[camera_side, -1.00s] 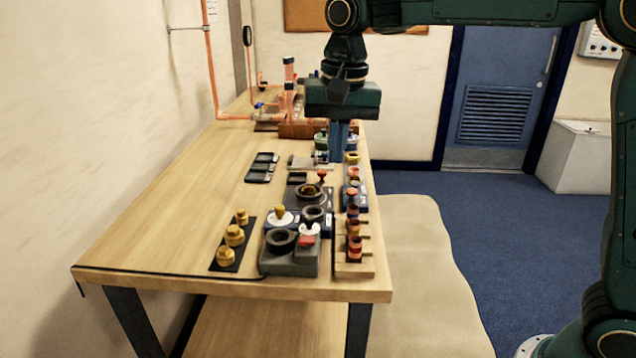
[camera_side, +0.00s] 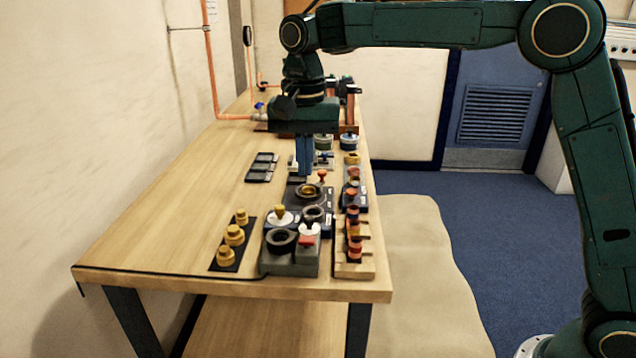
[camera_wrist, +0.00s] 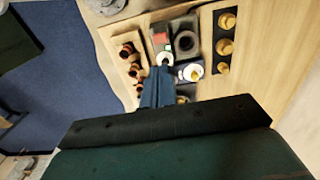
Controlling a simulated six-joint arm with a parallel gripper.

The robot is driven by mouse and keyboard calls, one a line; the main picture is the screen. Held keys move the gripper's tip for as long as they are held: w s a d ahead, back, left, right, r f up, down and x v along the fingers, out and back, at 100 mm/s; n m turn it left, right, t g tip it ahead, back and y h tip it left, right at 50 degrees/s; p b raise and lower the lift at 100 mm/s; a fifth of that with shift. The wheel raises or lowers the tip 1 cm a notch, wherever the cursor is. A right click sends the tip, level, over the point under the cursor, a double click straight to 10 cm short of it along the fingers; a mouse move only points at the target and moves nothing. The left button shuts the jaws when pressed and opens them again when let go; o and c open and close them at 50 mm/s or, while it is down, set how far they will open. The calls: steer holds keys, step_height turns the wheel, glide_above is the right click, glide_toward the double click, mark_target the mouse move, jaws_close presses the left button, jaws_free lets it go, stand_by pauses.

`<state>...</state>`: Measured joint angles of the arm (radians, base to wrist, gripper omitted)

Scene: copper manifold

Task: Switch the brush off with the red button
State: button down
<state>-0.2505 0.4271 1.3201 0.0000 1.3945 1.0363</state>
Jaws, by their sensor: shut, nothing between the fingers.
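The brush unit looks like the grey box (camera_side: 290,262) at the near end of the bench, with a dark ring (camera_side: 282,240) on top. Its red button (camera_side: 306,241) is on the right part, beside a white round cap. In the wrist view the red button (camera_wrist: 160,39) shows near the top, left of the dark ring (camera_wrist: 184,42). Whether the brush turns cannot be told. My gripper (camera_side: 305,174) is shut and empty, pointing down, farther back along the bench than the button and above it. Its blue fingers also show in the wrist view (camera_wrist: 160,72).
A wooden rack of copper fittings (camera_side: 354,266) stands right of the grey box. A black strip with brass fittings (camera_side: 232,246) lies left. A white disc with a brass knob (camera_side: 280,217) and a red-topped part (camera_side: 322,176) stand behind the box. The bench's left side is clear.

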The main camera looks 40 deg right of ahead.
mark_target(308, 239)
step_height(308, 239, down, 14)
stand_by(0.8)
steer(key=shift+s+f, duration=0.1)
steer(key=shift+f, duration=1.1)
steer(key=shift+r, duration=0.1)
step_height(308, 239, up, 15)
stand_by(0.3)
stand_by(0.6)
